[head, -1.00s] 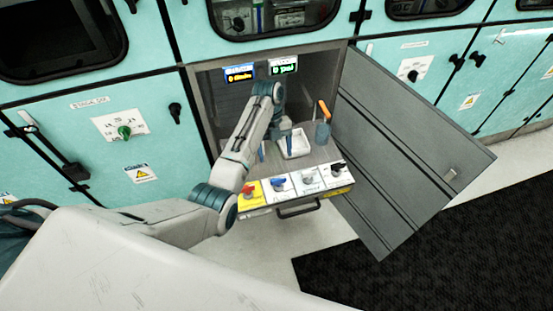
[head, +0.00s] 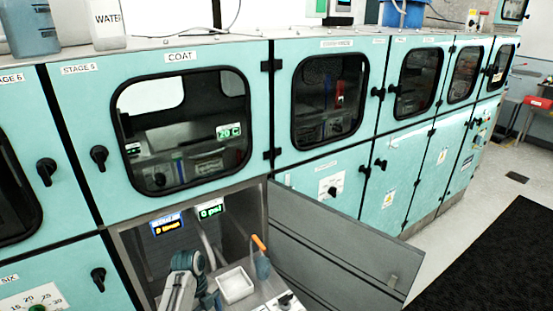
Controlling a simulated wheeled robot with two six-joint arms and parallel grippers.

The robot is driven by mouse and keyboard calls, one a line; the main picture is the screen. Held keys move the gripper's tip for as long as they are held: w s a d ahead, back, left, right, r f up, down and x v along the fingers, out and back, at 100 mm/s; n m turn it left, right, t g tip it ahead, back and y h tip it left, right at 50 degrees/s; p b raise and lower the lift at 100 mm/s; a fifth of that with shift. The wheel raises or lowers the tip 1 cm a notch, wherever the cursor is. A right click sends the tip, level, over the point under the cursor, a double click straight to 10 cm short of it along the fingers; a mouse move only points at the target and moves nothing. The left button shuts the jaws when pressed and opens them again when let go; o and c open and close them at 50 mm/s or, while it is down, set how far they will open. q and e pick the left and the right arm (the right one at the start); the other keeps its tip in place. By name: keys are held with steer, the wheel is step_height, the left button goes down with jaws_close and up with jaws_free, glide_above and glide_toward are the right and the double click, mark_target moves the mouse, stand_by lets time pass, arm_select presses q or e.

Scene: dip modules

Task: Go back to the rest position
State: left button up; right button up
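My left arm (head: 184,278) shows at the bottom edge, its wrist inside the open lower compartment. My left gripper (head: 210,299) is small, partly hidden and close to the bottom edge, left of a white tray (head: 235,285). I cannot tell whether it is open or shut. My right gripper is not in view.
The compartment's grey door (head: 340,250) hangs open to the right. A bottle with an orange top (head: 262,262) stands right of the tray. Above are a closed COAT window (head: 185,130) and more teal cabinets. Open floor and a black mat (head: 495,265) lie at the right.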

arm_select(q)
steer(key=s+a+f+n+t+y, duration=0.1)
steer(key=s+a+n+t, duration=0.1)
steer(key=s+n, duration=0.5)
steer(key=s+a+f+n+t+y, duration=0.1)
steer(key=s+a+n, duration=0.3)
steer(key=s, duration=0.5)
steer(key=s+r+n+t, duration=0.3)
steer(key=s+r+n, duration=0.8)
steer(key=s+n, duration=0.25)
steer(key=a+f+g+y+b, duration=0.1)
steer(key=a+f+b, duration=0.2)
steer(key=f, duration=3.1)
steer(key=s+a+f+g+b, duration=0.1)
steer(key=s+f+b, duration=0.1)
steer(key=s+f, duration=1.7)
step_height(320, 180, down, 3)
steer(key=shift+r+b, duration=0.1)
steer(key=shift+b, duration=0.2)
